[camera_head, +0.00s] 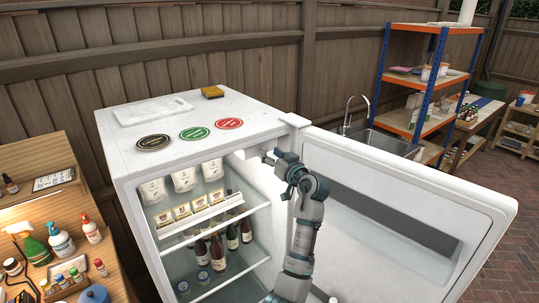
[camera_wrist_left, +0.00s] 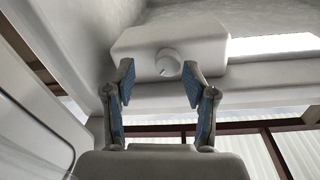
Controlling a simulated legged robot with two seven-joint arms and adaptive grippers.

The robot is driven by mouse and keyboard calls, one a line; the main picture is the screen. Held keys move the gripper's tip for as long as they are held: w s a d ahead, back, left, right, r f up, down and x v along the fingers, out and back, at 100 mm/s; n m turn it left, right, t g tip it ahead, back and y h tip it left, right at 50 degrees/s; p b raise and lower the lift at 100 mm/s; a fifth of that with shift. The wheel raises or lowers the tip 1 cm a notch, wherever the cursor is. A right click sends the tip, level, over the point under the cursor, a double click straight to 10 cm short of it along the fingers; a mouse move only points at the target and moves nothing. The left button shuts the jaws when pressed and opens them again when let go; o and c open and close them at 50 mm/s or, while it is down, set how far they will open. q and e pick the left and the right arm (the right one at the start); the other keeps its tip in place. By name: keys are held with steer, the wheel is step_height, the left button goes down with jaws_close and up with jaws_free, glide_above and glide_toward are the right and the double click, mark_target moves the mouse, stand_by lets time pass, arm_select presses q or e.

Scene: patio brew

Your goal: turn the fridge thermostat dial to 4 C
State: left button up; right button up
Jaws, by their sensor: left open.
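The thermostat dial (camera_wrist_left: 169,63) is a round white knob with a small mark on it, on a white housing (camera_wrist_left: 128,42) inside the fridge in the left wrist view. My left gripper (camera_wrist_left: 158,80) is open, its blue-padded fingers on either side of and just below the dial, with a gap between them. In the head view my left gripper (camera_head: 268,158) reaches into the upper part of the open fridge (camera_head: 125,165), and the dial is hidden there. The scale markings cannot be read. My right gripper is not in view.
The open fridge door (camera_head: 400,185) stands right of my arm. Fridge shelves (camera_head: 215,228) hold white bags, small packs, bottles and cans. Coasters (camera_head: 195,133), a white board (camera_head: 153,110) and a sponge (camera_head: 212,92) lie on top. A wooden table with spray bottles (camera_head: 60,242) is left.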

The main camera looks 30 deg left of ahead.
arm_select(q)
steer(key=shift+d, duration=0.15)
steer(key=shift+c, duration=0.7)
steer(key=c, duration=0.4)
steer(key=shift+s+a, duration=0.15)
steer(key=shift+a, duration=0.15)
steer(key=c, duration=0.4)
steer(key=shift+s+a+r, duration=0.2)
steer(key=shift+s+a, duration=0.15)
steer(key=shift+s, duration=0.1)
jaws_close()
steer(key=o, duration=0.6)
jaws_free()
steer(key=shift+w+d+f, duration=0.15)
steer(key=shift+w, duration=0.2)
steer(key=o, duration=0.3)
steer(key=shift+w+f, duration=0.1)
steer(key=shift+w, duration=0.1)
steer(key=shift+o, duration=0.2)
steer(key=s+v, duration=0.1)
steer(key=v, duration=0.9)
steer(key=shift+f, duration=0.25)
